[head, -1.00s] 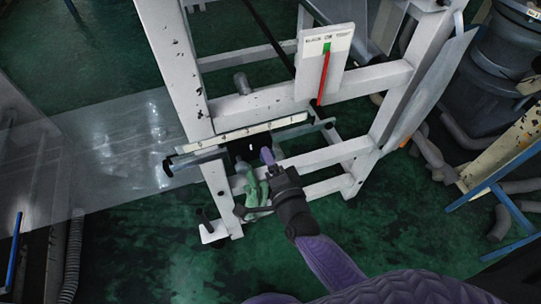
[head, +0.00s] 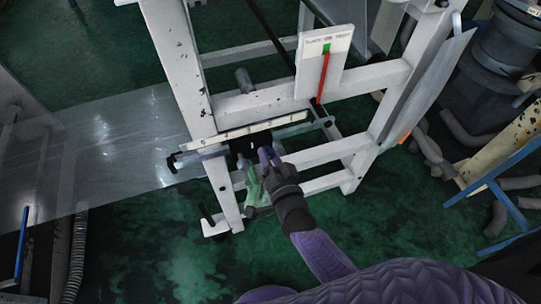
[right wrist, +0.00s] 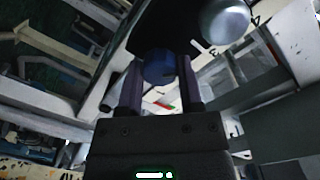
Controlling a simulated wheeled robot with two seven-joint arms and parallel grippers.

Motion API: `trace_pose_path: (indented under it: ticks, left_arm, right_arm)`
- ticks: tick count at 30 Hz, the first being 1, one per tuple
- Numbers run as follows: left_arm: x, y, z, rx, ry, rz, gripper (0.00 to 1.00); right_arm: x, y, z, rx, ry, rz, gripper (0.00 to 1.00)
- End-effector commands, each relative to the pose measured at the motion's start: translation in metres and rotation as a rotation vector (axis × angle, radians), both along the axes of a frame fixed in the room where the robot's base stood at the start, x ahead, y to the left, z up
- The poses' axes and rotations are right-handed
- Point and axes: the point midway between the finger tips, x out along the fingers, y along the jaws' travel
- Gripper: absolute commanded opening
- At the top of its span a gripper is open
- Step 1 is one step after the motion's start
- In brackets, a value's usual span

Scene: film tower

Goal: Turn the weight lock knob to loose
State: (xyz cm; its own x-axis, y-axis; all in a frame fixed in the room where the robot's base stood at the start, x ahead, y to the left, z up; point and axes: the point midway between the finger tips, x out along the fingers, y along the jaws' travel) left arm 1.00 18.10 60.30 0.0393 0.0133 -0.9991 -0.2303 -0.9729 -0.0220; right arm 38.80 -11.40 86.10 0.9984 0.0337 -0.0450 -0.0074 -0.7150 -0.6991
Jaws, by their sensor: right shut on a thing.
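A dark blue round knob (right wrist: 158,68) sits between the two fingertips of my right gripper (right wrist: 160,88) in the right wrist view. The gripper is shut on it. In the head view my right gripper (head: 269,156) is at the dark block (head: 240,147) below the white bar of the frame. The knob itself is hidden or too small to make out there. Any marks for loose or locked are not readable. My left gripper is not in view.
A white frame (head: 345,88) stands around the work spot, with a gauge plate (head: 327,42) bearing a red pointer above. A pale green part (head: 254,188) is close below my right gripper. Clear film (head: 110,150) stretches left. Green floor (head: 165,245) is open in front.

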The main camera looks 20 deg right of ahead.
Motion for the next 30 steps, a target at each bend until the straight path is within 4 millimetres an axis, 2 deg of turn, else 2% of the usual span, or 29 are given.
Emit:
trace_pose_path:
  ticks: [11, 12, 17, 26, 30]
  left_arm:
    - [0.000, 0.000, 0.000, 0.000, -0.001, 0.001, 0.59]
    - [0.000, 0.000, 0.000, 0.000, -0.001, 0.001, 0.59]
    - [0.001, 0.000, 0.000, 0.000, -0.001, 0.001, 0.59]
    - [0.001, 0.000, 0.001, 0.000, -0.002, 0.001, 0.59]
    - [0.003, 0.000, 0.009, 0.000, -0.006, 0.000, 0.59]
  right_arm:
    - [0.000, 0.000, 0.000, -0.006, 0.000, 0.000, 0.00]
    - [0.000, 0.000, 0.000, -0.006, 0.000, 0.000, 0.48]
    - [0.000, 0.000, 0.000, -0.005, 0.000, 0.000, 0.82]
    - [-0.002, 0.000, 0.000, -0.005, 0.000, 0.000, 0.82]
    - [-0.024, -0.001, 0.003, -0.005, 0.003, 0.000, 0.82]
